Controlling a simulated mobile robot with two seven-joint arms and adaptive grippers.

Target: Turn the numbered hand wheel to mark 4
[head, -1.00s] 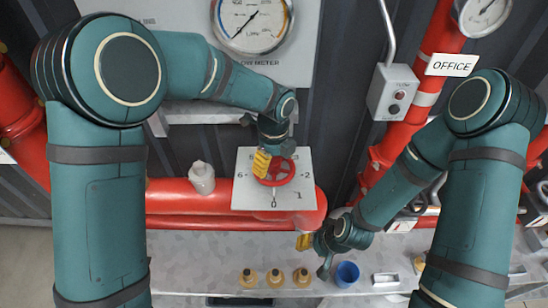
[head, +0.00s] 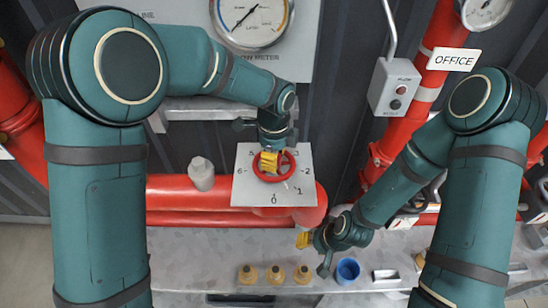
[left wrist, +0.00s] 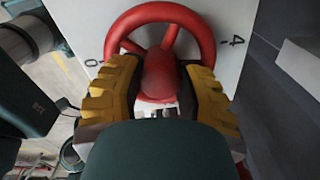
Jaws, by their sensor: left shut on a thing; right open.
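The red hand wheel (head: 289,164) sits on a white square plate (head: 246,194) with numbers around it. A small pale pointer at the wheel's lower right points towards mark 1. My left gripper (head: 269,162) is at the wheel from above, its yellow fingers partly hiding the wheel's middle and upper part. In the left wrist view, the fingers (left wrist: 158,95) are shut on a red part of the hand wheel (left wrist: 160,14), with marks 0 and 4 visible on the plate. My right gripper (head: 312,254) is open and empty above the grey bench, away from the wheel.
Several small amber bottles (head: 274,274) and a blue cup (head: 347,270) stand on the bench (head: 215,258) below. A pale bottle (head: 201,173) is left of the plate. Red pipes (head: 180,190) run behind, and a grey switch box (head: 395,88) is at upper right.

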